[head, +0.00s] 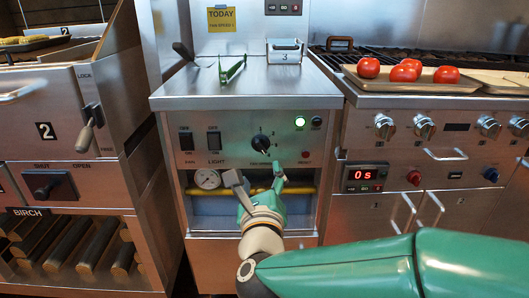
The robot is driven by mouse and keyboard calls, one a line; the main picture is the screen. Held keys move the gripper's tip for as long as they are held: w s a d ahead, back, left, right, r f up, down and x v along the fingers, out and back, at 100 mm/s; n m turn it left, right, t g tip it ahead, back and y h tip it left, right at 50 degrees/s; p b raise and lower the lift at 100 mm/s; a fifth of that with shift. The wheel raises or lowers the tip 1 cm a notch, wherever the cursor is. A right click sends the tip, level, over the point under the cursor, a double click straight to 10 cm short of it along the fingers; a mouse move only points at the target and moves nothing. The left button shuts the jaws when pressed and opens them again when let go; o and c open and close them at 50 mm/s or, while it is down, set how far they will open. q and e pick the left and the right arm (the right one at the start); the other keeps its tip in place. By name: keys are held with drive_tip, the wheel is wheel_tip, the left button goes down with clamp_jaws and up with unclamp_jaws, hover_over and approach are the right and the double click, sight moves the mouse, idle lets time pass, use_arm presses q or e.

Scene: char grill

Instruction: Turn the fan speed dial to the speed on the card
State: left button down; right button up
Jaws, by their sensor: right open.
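The yellow card (221,19) on the back wall reads "TODAY" and "FAN SPEED"; the digit after it is too small to read surely. The black fan speed dial (261,143) sits in the middle of the steel control panel, with small numbers around it. I cannot tell for sure which number it points to. My right gripper (254,171) is open and empty, just below the dial and in front of the panel's lower part. Its fingers are spread to either side and do not appear to touch the dial. My left gripper is not in view.
The panel (235,158) also has FAN and LIGHT (214,141) switches, a lit green lamp (300,122) and a red button (305,155). A gauge (207,179) and yellow pipe are below. A tomato tray (420,87) is at right.

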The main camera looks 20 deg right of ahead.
sight(260, 148)
drive_tip(key=x, duration=1.2)
drive_tip(key=shift+w+f+b, duration=0.1)
drive_tip(key=shift+f+b, duration=0.05)
drive_tip(key=shift+b, duration=0.25)
